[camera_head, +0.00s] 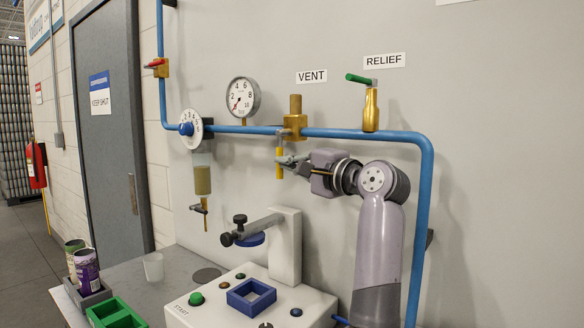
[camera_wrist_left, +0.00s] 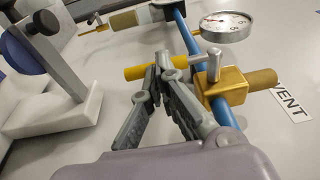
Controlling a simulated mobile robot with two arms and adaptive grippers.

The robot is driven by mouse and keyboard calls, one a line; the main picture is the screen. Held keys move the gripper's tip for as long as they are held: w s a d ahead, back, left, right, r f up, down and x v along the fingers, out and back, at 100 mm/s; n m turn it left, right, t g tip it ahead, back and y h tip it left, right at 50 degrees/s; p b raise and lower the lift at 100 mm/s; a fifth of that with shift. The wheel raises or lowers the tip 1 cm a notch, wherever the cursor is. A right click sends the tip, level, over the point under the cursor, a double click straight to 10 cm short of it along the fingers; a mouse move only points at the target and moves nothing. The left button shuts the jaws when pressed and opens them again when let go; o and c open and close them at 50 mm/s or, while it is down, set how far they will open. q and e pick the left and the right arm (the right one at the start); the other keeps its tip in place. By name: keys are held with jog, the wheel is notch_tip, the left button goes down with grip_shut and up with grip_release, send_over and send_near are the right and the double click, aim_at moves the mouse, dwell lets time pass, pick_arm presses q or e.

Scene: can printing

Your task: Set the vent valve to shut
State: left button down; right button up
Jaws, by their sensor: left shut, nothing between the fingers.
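The vent valve (camera_head: 295,122) is a gold body on the blue pipe, below the VENT label. Its yellow handle (camera_head: 279,163) points straight down, across the pipe. In the left wrist view the gold body (camera_wrist_left: 226,80) sits at right centre and the yellow handle (camera_wrist_left: 141,73) reaches left from it. My left gripper (camera_head: 284,161) is at the handle, its fingers shut with nothing between them. In the left wrist view the fingertips (camera_wrist_left: 163,62) overlap the handle; I cannot tell whether they touch it. My right gripper is not in view.
The blue pipe (camera_head: 350,132) carries a gauge (camera_head: 243,97) left of the vent valve and the green-handled relief valve (camera_head: 371,105) to its right. A white printing machine (camera_head: 287,245) stands below. Green tray (camera_head: 117,312) and cans (camera_head: 86,268) are at lower left.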

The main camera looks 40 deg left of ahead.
pick_arm(q)
jog(key=d, duration=0.7)
jog(key=shift+s+d+f, duration=0.15)
jog(key=shift+s+d, duration=0.05)
jog(key=shift+s, duration=0.1)
